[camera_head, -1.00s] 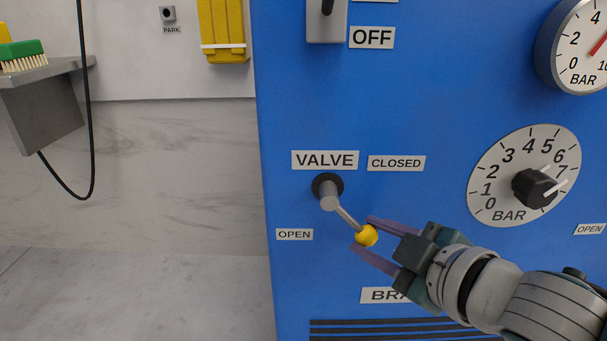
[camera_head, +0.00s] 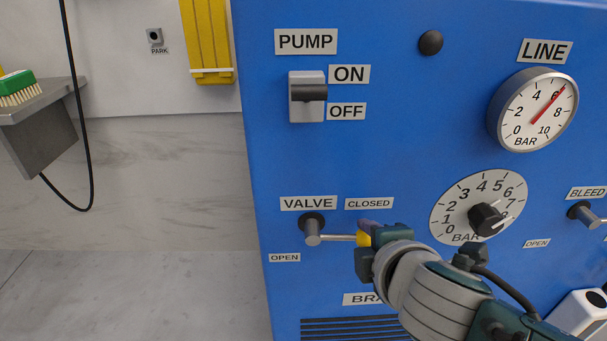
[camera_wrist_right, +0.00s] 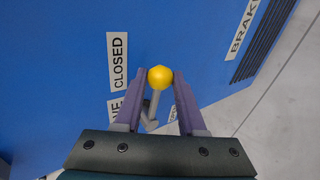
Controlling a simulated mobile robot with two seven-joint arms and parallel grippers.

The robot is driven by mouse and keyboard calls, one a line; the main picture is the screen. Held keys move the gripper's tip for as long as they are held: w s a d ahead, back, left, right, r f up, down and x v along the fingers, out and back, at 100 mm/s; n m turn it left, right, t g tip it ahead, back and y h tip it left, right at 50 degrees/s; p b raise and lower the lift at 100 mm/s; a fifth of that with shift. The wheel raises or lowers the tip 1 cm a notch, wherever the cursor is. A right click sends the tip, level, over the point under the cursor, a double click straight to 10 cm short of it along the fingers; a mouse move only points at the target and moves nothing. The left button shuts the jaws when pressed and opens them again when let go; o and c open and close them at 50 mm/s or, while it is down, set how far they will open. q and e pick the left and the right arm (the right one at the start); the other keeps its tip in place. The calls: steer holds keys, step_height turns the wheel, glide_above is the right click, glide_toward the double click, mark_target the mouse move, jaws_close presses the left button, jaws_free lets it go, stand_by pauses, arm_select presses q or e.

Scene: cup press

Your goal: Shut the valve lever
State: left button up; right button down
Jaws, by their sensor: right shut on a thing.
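The valve lever (camera_head: 338,238) is a grey rod on a round pivot under the VALVE label, with a yellow ball at its end. In the head view it lies nearly level, pointing right, just below the CLOSED label (camera_head: 369,203). My right gripper (camera_head: 364,235) is shut on the yellow ball. In the right wrist view the yellow ball (camera_wrist_right: 160,78) sits between the two purple fingertips, with the rod running back from it. The OPEN label (camera_head: 285,257) is at the lower left of the pivot. My left gripper is not in view.
On the blue panel are a pump switch (camera_head: 307,96), a LINE gauge (camera_head: 540,108) with its needle near 6, and a BAR dial (camera_head: 486,218) close to my right wrist. A BLEED lever (camera_head: 584,214) is at the right edge. A shelf with a green brush (camera_head: 17,88) is at far left.

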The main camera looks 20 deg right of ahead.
steer(key=shift+r, duration=0.25)
stand_by(0.3)
steer(key=c, duration=0.8)
jaws_free()
steer(key=shift+o, duration=0.2)
steer(key=shift+s+a+r+p, duration=0.1)
steer(key=shift+s+r+p, duration=0.1)
steer(key=shift+p, duration=0.2)
steer(key=p+v, duration=0.4)
steer(key=v, duration=0.5)
steer(key=shift+a, duration=0.2)
steer(key=shift+s+r, duration=0.1)
steer(key=shift+s, duration=0.05)
